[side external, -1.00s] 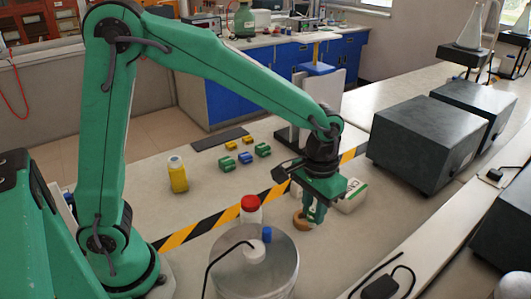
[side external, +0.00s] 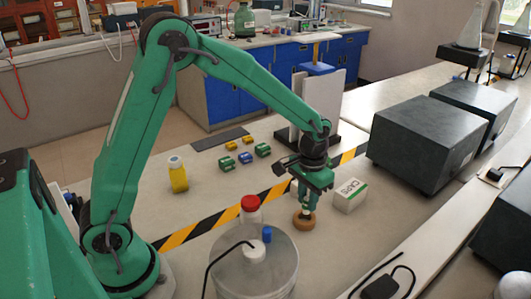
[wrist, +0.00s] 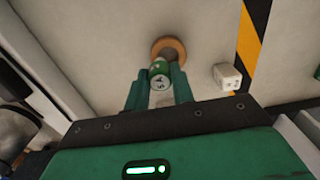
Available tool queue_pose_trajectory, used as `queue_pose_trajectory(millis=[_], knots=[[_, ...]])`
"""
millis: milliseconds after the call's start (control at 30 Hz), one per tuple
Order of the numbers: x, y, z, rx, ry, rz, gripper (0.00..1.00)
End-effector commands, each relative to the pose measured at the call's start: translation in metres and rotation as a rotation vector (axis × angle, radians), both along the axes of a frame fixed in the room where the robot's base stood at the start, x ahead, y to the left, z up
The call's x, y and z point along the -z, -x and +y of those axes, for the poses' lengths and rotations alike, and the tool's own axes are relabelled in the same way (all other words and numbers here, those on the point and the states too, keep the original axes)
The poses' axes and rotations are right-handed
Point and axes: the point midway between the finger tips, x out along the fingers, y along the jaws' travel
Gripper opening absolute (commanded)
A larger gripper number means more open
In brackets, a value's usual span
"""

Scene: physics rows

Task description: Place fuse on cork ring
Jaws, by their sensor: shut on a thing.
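The cork ring (side external: 304,221) is a tan ring on the bench, directly under my fingers; it also shows in the wrist view (wrist: 168,46). My gripper (side external: 307,203) points down over it. In the wrist view my gripper (wrist: 158,82) is shut on the fuse (wrist: 159,70), a small green cylinder with a pale marked end. The fuse overlaps the near edge of the ring there. I cannot tell whether it touches the ring. The fingers largely hide the fuse in the side view.
A white-and-green box (side external: 351,196) stands close to the right of the ring. A red-capped jar (side external: 251,208) and a large clear vessel (side external: 262,272) stand to the left and front. Dark grey boxes (side external: 423,142) stand at the right. A yellow bottle (side external: 178,175) stands farther left.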

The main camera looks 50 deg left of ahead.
Motion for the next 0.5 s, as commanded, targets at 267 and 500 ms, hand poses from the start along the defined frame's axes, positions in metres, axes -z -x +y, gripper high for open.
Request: queue_pose_trajectory(millis=[267,500], knots=[[0.009,-0.01,0.013,0.0,0.0,0.0,0.02],[0.017,-0.01,0.012,0.0,0.0,0.001,0.02]])
